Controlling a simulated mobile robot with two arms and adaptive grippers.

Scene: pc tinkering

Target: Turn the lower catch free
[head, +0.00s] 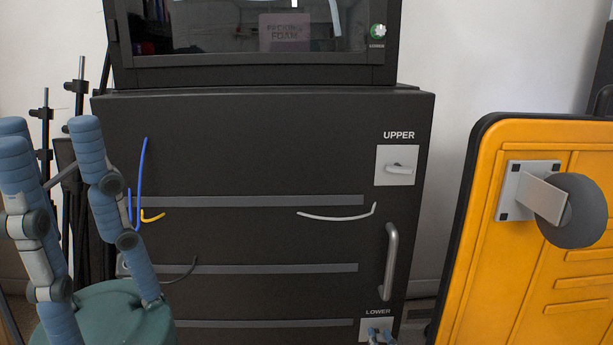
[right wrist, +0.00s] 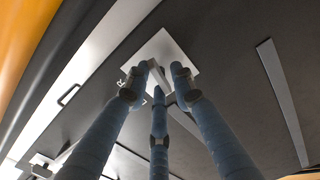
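The lower catch is a small lever on a pale square plate (head: 367,324), under the word LOWER on the dark cabinet front, at the bottom edge of the head view. The lever (right wrist: 157,74) shows in the right wrist view, standing off its plate (right wrist: 165,48). My right gripper (right wrist: 160,78) has its three blue fingers around the lever, their tips close to it. I cannot tell whether they press on it. In the head view only the tips of my right gripper (head: 380,334) show. My left gripper (head: 60,150) is empty, its fingers spread, at the left.
The upper catch (head: 400,168) sits on its own plate by the word UPPER. A vertical bar handle (head: 390,262) lies between the catches. An orange panel (head: 520,270) stands at the right. Blue, yellow and grey cables (head: 140,180) hang against the cabinet front.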

